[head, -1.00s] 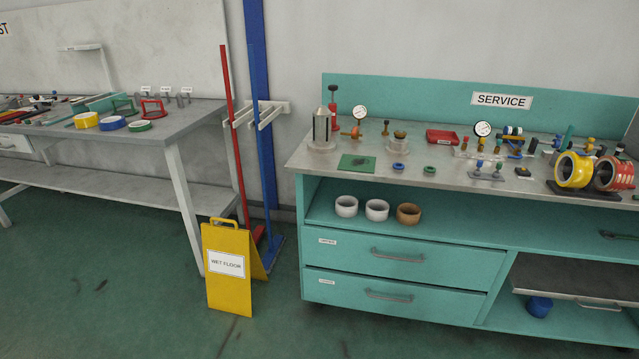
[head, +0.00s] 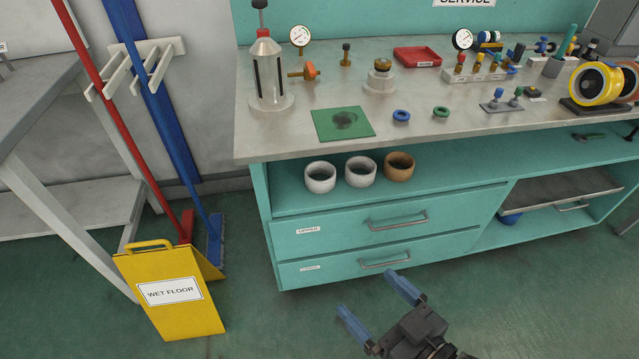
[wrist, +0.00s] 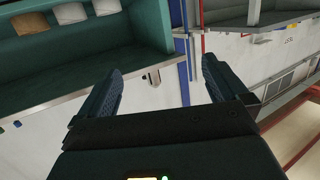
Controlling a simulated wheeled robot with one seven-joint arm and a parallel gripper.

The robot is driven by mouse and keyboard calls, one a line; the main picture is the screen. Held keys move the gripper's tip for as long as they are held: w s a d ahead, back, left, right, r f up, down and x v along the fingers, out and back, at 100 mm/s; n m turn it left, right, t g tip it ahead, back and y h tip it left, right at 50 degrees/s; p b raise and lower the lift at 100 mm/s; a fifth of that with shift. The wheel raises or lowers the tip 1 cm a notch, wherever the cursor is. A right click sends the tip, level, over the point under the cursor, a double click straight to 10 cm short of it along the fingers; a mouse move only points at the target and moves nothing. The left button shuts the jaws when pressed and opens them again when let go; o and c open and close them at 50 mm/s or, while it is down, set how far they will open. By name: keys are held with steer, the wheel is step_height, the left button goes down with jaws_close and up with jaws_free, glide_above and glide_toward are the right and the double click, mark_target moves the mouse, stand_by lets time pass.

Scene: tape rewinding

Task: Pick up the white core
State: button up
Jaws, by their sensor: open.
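The white core (head: 320,183) is a short hollow ring, leftmost of three on the open shelf under the bench top in the head view. A greyer white core (head: 361,179) stands beside it, then a brown core (head: 399,172). In the wrist view the white core (wrist: 107,7) is at the top edge, cut off, with the grey-white core (wrist: 68,14) and brown core (wrist: 28,26) to its left. My gripper (head: 365,291) is open and empty, in front of the drawers, below and apart from the cores. Its two fingers also show in the wrist view (wrist: 160,68).
The teal bench's metal top (head: 290,143) overhangs the shelf and carries a green mat (head: 326,123), gauges and fittings. Two drawers with handles (head: 398,222) lie below the shelf. A yellow wet-floor sign (head: 172,318) stands left.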

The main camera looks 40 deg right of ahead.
mark_target(326, 182)
steer(key=w+d+f+m+h+b, duration=0.1)
steer(key=w+d+f+b, duration=0.1)
steer(key=w+d+f, duration=0.45)
steer(key=w+d+f+h+b, duration=0.1)
steer(key=w+d+f+b, duration=0.15)
steer(key=w, duration=0.65)
steer(key=w+d+b, duration=0.1)
steer(key=w+d, duration=0.2)
steer(key=w, duration=0.1)
steer(key=w+d+f+m+h+b, duration=0.1)
steer(key=w+d, duration=0.3)
steer(key=w+d+h, duration=0.1)
steer(key=w+d, duration=0.3)
steer(key=w, duration=0.1)
steer(key=shift+d+f+m+t+b, duration=0.1)
steer(key=shift+f+m+t+b, duration=0.2)
steer(key=shift+b, duration=0.1)
steer(key=shift+b+x, duration=1)
steer(key=shift+x, duration=1.95)
steer(key=shift+c, duration=0.5)
steer(key=c, duration=0.6)
